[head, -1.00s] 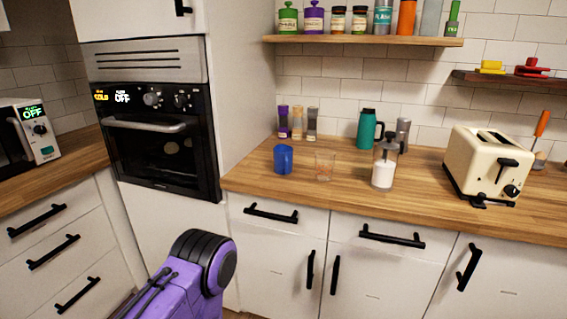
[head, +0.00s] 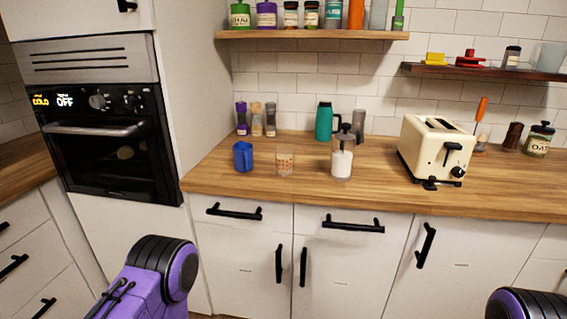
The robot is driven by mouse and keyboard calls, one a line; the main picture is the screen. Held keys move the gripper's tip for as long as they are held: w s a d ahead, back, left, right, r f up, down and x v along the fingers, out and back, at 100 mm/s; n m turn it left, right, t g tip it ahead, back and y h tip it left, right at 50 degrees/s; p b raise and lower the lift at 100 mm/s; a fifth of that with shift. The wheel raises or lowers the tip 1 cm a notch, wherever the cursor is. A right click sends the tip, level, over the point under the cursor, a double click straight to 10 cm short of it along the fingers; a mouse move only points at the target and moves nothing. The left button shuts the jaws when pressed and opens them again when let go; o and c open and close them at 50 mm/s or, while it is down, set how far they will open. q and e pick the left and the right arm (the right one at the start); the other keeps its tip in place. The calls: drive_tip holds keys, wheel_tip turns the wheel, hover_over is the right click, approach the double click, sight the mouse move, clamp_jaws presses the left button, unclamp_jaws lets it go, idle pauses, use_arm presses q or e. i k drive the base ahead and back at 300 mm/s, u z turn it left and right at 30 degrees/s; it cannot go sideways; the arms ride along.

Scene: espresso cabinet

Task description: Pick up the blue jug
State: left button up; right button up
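A small blue jug (head: 243,156) stands upright on the wooden counter (head: 310,184), near its left end beside the oven wall. A clear glass with an orange pattern (head: 285,163) stands just to its right, apart from it. A purple and black part of my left arm shows at the bottom left, below the counter. A similar part of my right arm shows at the bottom right corner. Neither gripper is in view, and nothing touches the jug.
A glass jar with white contents (head: 342,160), a teal flask (head: 324,121) and a cream toaster (head: 436,149) stand further right. Several small grinders (head: 256,119) stand behind the jug. A shelf (head: 310,36) hangs above. The counter in front of the jug is clear.

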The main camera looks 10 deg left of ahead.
sight(243, 151)
drive_tip(key=u, duration=0.35)
drive_tip(key=k, duration=0.5)
drive_tip(key=u, duration=1.45)
drive_tip(key=i, duration=1.65)
drive_tip(key=z, duration=0.8)
